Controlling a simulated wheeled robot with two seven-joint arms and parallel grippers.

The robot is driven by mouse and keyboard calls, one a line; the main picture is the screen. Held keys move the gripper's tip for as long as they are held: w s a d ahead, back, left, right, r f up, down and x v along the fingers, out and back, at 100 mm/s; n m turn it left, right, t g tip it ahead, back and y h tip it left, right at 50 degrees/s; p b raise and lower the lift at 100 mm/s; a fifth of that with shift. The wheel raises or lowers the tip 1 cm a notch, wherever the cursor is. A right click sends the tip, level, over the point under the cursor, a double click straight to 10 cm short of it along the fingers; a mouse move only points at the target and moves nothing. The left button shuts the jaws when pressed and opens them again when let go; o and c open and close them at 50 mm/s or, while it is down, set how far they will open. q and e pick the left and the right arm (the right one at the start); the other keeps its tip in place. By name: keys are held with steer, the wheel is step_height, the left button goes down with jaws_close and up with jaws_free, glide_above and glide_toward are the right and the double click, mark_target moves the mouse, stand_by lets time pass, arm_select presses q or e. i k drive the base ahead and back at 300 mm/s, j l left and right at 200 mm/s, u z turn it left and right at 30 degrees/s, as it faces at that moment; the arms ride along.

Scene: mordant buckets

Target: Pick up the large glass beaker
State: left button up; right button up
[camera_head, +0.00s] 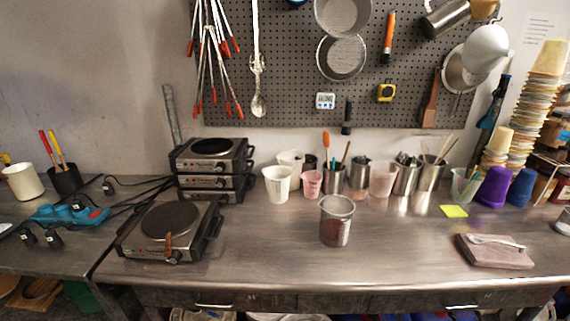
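A grey, shiny, cylindrical vessel (337,222) stands upright by itself near the middle of the steel table. It has a round rim and a reddish-brown patch low on its side. It may be the large glass beaker, but I cannot tell whether it is glass or metal. A smaller clear container (463,188) with sticks in it stands further back on the right. Neither of my grippers is in view, and nothing is touching the grey vessel.
A single hot plate (170,226) sits at the left, with stacked hot plates (213,160) behind it. Cups and metal tool holders (406,180) line the back. The steel table (270,245) is clear around the vessel.

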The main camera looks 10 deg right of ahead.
mark_target(337, 210)
steer(key=l+z, duration=0.3)
steer(key=l, duration=0.15)
steer(key=i+l+z, duration=0.3)
steer(key=l+z, duration=0.3)
steer(key=l, duration=0.2)
steer(key=i, duration=0.05)
